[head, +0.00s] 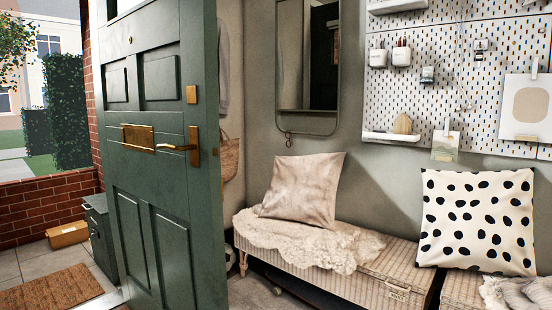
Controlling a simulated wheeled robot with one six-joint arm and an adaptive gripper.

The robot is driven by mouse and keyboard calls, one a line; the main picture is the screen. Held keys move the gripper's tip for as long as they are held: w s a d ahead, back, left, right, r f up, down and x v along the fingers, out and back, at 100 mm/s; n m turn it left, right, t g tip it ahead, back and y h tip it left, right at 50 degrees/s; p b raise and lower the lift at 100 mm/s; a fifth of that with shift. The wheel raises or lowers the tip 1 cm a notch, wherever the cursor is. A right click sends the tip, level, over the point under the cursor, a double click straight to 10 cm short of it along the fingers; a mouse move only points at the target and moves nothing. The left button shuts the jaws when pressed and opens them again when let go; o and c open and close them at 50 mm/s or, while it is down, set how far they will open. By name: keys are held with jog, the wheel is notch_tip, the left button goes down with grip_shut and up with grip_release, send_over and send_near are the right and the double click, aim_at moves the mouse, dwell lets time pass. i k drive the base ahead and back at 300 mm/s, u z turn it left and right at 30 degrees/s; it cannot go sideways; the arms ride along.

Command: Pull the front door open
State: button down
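The front door (155,185) is dark green with raised panels, and it stands open, swung into the hall. A brass lever handle (185,146) sits near its right edge, with a brass letter plate (138,138) to the left and a small brass lock plate (191,94) above the handle. The outside shows to the left of the door. My gripper is not in view, and nothing is seen touching the handle. The door hides part of the hall behind it.
A wicker bench (375,278) with a beige cushion (303,190) stands right of the door along the wall. A spotted cushion (477,220) is farther right. Outside are a doormat (50,291), a parcel (68,234) and a brick wall (40,205).

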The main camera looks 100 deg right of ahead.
aim_at(154, 66)
jog(key=k, duration=0.35)
jog(key=z, duration=2.35)
jog(key=i, duration=0.5)
jog(key=z, duration=0.05)
